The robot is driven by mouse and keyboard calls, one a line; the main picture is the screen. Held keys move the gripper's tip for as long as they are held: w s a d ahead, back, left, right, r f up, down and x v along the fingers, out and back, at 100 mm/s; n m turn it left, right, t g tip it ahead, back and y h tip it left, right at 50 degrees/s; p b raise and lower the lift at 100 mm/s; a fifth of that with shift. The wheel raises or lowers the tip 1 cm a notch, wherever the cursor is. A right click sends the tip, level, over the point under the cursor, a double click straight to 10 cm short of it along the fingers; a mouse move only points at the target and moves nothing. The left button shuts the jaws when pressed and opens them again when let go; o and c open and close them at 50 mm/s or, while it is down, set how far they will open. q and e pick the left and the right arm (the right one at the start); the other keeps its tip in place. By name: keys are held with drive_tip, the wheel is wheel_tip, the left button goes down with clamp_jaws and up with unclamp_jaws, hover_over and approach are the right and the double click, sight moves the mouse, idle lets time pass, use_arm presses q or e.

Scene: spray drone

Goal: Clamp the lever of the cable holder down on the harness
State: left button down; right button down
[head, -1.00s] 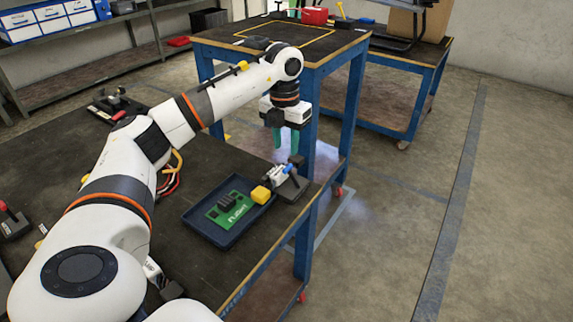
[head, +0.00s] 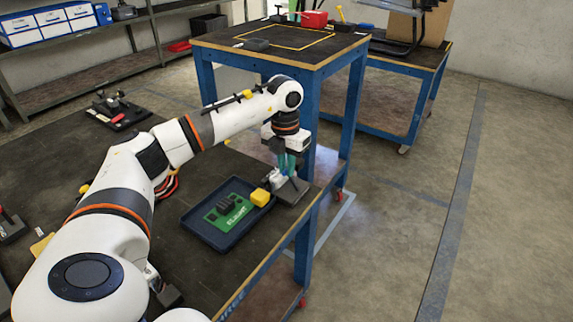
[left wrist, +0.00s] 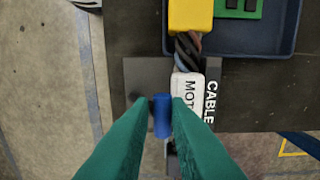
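The cable holder (head: 292,193) is a grey plate at the table's right edge; its plate marked "CABLE" shows in the left wrist view (left wrist: 212,98). Its lever has a blue grip (left wrist: 161,116). The harness shows as a white connector marked "MOT" (left wrist: 187,86), dark twisted wires (left wrist: 186,50) and a yellow block (left wrist: 190,14), also in the head view (head: 260,197). My left gripper (head: 287,172) points down at the holder. Its green fingers (left wrist: 160,104) are apart on either side of the blue grip; a small gap shows on the left. The lever's lower part is hidden. My right gripper is not in view.
A dark blue tray (head: 192,222) with a green board (head: 226,212) lies left of the holder. Another fixture (head: 118,110) stands at the far left of the dark table (head: 60,150). A second blue-legged table (head: 225,42) stands close behind.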

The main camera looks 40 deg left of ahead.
use_arm(q)
drive_tip(key=shift+a+f, duration=0.1)
drive_tip(key=shift+a, duration=0.1)
drive_tip(key=shift+s+a+f+h, duration=0.1)
drive_tip(key=shift+a+h, duration=0.1)
drive_tip(key=shift+h, duration=0.4)
drive_tip(key=shift+f, duration=0.1)
drive_tip(key=c, duration=1.4)
unclamp_jaws()
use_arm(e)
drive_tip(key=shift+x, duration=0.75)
